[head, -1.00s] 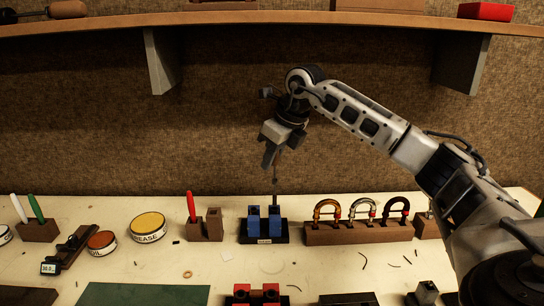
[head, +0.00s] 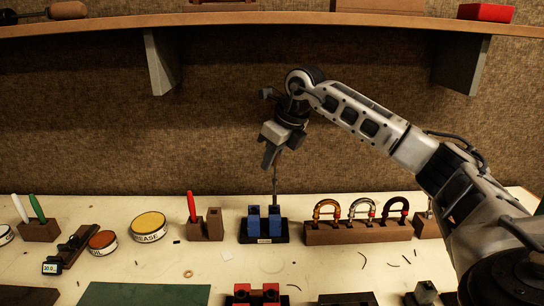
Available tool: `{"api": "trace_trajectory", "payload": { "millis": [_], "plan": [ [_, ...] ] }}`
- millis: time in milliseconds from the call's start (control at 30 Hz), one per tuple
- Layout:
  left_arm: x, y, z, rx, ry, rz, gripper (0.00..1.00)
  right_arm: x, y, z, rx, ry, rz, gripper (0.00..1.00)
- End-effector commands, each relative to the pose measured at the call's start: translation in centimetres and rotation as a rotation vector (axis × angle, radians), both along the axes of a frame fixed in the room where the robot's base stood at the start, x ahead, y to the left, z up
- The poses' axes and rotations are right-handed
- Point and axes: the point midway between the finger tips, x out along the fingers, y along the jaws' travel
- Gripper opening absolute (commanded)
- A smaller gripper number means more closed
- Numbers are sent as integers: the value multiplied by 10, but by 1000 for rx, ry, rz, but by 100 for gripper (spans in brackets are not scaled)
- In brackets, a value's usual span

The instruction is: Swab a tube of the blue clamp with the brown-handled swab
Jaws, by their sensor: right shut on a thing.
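The blue clamp (head: 254,226) stands on a dark labelled base at the middle of the bench, with two blue upright blocks side by side. My right gripper (head: 269,160) is above it, tilted, shut on the swab (head: 275,184). The swab hangs upright as a thin dark rod, and its lower end reaches down to the right-hand blue block. I cannot tell whether its end is inside a tube or behind the block. The swab's handle is mostly hidden by the gripper. My left gripper is not in view.
A brown block with a red-handled tool (head: 192,207) stands left of the clamp. A brown rack (head: 357,233) with several horseshoe-shaped pieces stands close on the right. A red clamp (head: 256,296) is in front. A shelf (head: 300,18) runs above.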

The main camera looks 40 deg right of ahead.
Motion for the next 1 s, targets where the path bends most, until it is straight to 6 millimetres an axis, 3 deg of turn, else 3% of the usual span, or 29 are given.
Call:
{"api": "trace_trajectory", "payload": {
  "millis": [367, 1000],
  "plan": [
    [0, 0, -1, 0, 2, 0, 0, 0, 0, -2, -1, -1, 0, 0],
    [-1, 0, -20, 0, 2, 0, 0, 0, 0, -33, -1, 0, 0, 0]
  ]
}}
